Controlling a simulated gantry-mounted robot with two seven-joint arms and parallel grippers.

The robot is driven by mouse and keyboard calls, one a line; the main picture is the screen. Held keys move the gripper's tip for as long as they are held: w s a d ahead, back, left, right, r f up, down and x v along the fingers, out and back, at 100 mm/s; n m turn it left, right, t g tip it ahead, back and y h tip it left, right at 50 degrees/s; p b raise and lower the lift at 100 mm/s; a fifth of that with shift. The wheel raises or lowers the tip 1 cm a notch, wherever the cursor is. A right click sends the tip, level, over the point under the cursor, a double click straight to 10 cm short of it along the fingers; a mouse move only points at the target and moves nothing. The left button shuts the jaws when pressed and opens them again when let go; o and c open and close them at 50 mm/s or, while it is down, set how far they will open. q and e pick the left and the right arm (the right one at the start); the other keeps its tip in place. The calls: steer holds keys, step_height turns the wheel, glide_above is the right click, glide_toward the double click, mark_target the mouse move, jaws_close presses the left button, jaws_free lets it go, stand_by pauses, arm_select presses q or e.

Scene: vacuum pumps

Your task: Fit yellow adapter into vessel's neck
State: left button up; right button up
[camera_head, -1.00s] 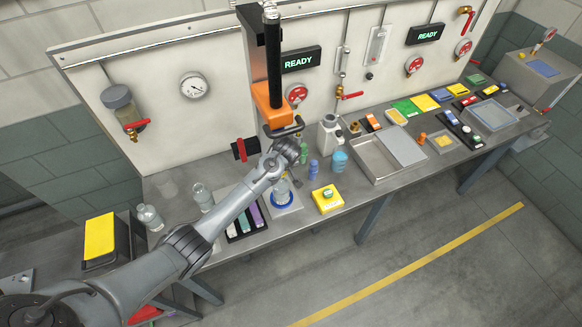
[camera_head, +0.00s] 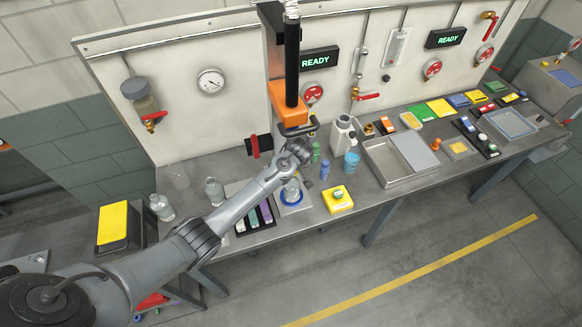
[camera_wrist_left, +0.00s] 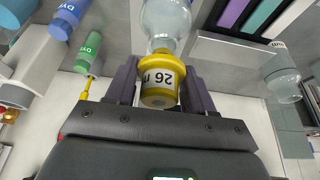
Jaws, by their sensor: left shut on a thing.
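The yellow adapter (camera_wrist_left: 159,88), a stepped piece with a white band and black print, is between the two dark fingers of my left gripper (camera_wrist_left: 160,75) in the wrist view. The gripper is shut on it. The clear glass vessel (camera_wrist_left: 168,22) lies just beyond the adapter, in line with it. The adapter's narrow end meets the neck, but I cannot tell how deep it sits. In the head view the vessel (camera_head: 291,194) stands in a blue ring on a pale plate. My left gripper (camera_head: 302,172) is over it and hides its neck. My right gripper is not in view.
A dark tray (camera_head: 253,217) with coloured strips is at left. An orange-bodied fixture (camera_head: 287,98) hangs on the panel above.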

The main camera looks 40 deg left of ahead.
arm_select(q)
steer(key=shift+f+b, duration=0.35)
steer(key=shift+f, duration=0.95)
steer(key=shift+f, duration=0.2)
steer(key=o, duration=1.1)
steer(key=shift+o, duration=0.2)
steer(key=shift+r, duration=0.1)
steer(key=b+v, duration=0.1)
steer(key=v, duration=0.5)
steer(key=shift+s+d+r, duration=0.2)
steer(key=shift+r, duration=0.4)
